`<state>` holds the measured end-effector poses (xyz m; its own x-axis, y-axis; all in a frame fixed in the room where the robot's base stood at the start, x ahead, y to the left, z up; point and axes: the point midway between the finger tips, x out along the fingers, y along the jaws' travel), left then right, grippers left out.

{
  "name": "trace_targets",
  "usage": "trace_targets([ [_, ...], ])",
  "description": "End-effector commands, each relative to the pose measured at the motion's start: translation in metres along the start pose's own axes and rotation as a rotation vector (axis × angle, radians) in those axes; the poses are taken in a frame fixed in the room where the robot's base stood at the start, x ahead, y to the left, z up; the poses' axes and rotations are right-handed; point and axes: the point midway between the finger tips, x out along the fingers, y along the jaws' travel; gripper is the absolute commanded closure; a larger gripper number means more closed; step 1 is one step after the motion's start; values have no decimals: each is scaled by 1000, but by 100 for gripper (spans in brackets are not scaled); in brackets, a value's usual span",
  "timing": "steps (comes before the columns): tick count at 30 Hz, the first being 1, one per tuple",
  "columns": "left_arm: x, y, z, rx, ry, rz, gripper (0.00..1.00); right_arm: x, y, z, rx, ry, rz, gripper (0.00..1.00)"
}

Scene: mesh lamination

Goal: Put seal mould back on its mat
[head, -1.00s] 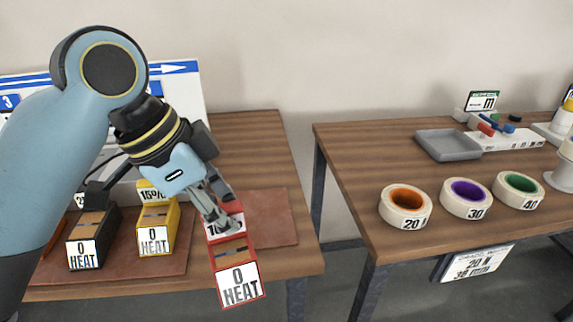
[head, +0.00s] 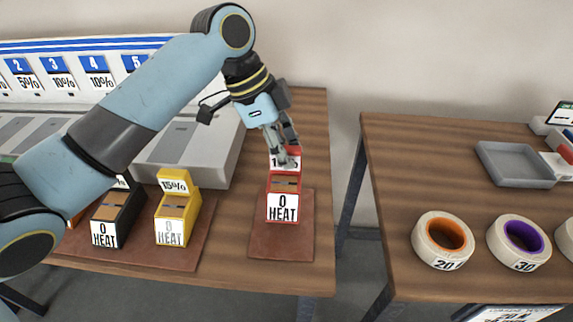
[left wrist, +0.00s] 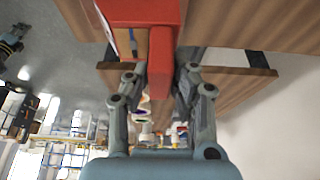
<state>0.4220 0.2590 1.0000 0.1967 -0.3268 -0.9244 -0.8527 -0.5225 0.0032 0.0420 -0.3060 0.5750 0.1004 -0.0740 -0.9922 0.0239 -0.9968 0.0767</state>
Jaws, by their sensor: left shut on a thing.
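A red mould box (head: 283,185) with a "0 HEAT" label on its front is held upright by my left gripper (head: 286,160). The fingers are shut on its upper back part. In the left wrist view the red box (left wrist: 160,50) sits between the two fingers (left wrist: 155,85). The box is over the back part of a small reddish-brown mat (head: 282,245), whose front part is bare. I cannot tell whether its bottom touches the mat.
A yellow box (head: 177,212) and a black box (head: 115,215) stand on a larger brown mat (head: 150,258) to the left. A grey machine (head: 190,155) stands behind. A second table with tape rolls (head: 443,240) and a grey tray (head: 515,163) lies right, across a gap.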

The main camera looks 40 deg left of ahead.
Motion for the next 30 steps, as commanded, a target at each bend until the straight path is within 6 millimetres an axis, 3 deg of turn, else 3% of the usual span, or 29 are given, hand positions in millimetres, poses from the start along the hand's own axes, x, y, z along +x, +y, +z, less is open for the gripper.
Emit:
trace_targets([
  [3, 7, -4, 2, 0, 1, 2, 100, -1, 0, -8, 0, 12, 0, 100],
  [10, 36, -4, 14, 0, 1, 2, 100, -4, 0, -3, 0, 4, 0, 100],
  [22, 42, -4, 17, 1, 0, 0, 100, -3, 0, 5, 0, -8, 0, 100],
  [23, 42, -4, 17, 0, 0, 0, 75, -3, 0, 4, 0, -8, 0, 100],
  [27, 42, -4, 17, 1, 0, 0, 56, -4, 0, 4, 0, -7, 0, 100],
  [30, 42, -4, 17, 1, 0, 0, 55, -3, 0, 4, 0, -6, 0, 100],
])
